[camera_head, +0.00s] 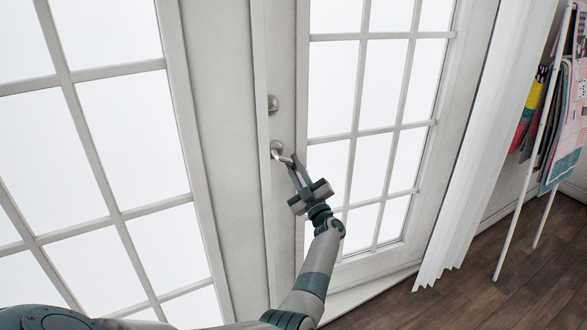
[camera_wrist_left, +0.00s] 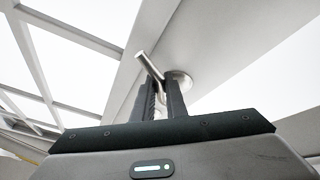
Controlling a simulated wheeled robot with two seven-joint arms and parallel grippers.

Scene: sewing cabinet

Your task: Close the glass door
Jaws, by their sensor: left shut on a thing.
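The glass door (camera_head: 356,131) has white bars and several panes. A metal lever handle (camera_head: 277,150) and a round knob-like lock (camera_head: 273,104) above it sit on its left stile. My left gripper (camera_head: 293,162) is shut on the lever, its fingers pointing up at the door. In the left wrist view the lever (camera_wrist_left: 146,64) crosses between the tips of my left gripper (camera_wrist_left: 161,88), with its round base just behind. I cannot tell from these views whether the door is fully shut. My right gripper is out of view.
Another white-barred glass panel (camera_head: 122,110) fills the left side. A white curtain (camera_head: 490,130) hangs right of the door. A rack (camera_head: 540,150) with hanging cloths and papers stands at the far right. Dark wooden floor (camera_head: 480,290) is clear at the lower right.

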